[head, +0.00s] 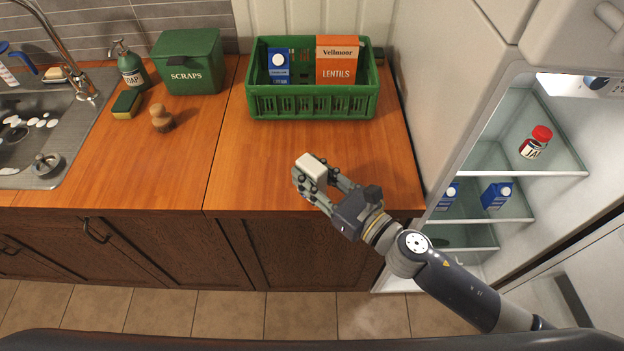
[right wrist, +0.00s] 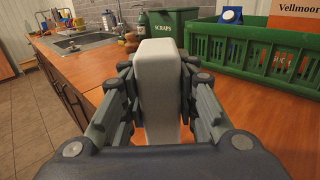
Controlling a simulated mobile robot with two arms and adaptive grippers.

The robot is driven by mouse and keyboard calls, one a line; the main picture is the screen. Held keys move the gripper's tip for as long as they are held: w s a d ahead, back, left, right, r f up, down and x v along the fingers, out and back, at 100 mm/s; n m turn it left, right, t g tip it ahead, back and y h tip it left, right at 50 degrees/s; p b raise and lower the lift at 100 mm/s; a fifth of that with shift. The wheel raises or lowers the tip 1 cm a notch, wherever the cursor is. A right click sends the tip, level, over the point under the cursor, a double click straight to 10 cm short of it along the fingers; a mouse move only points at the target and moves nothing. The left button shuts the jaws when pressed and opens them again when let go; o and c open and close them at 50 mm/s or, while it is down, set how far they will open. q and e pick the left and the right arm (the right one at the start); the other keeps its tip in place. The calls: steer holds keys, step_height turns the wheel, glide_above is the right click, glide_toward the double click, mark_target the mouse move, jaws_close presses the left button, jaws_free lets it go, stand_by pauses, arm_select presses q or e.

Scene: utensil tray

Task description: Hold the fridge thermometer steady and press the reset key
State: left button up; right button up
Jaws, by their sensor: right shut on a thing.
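My right gripper (head: 318,182) is shut on a small white block-shaped device (head: 311,167), which I take to be the fridge thermometer. In the head view it is over the front part of the wooden counter, in front of the green crate. In the right wrist view the device (right wrist: 160,90) stands upright between the two fingers, with a plain pale side facing the camera. No display or reset key shows in either view. My left gripper is not in view.
The green crate (head: 313,106) holds a blue carton (head: 279,68) and an orange lentils box (head: 337,62). A green scraps bin (head: 188,64), soap bottle (head: 131,68), sponge (head: 127,104) and wooden brush (head: 162,119) stand left. The fridge (head: 487,215) is open at right. The counter's middle is clear.

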steer(key=shift+w+f+b, duration=0.3)
steer(key=shift+w, duration=1)
steer(key=shift+w+f+b, duration=0.25)
steer(key=shift+w+f, duration=0.05)
steer(key=shift+w, duration=1)
steer(key=shift+w+f+b, duration=0.3)
steer(key=shift+w, duration=1)
steer(key=shift+f+b, duration=0.6)
steer(key=shift+f, duration=0.05)
steer(key=o, duration=1)
steer(key=c, duration=1)
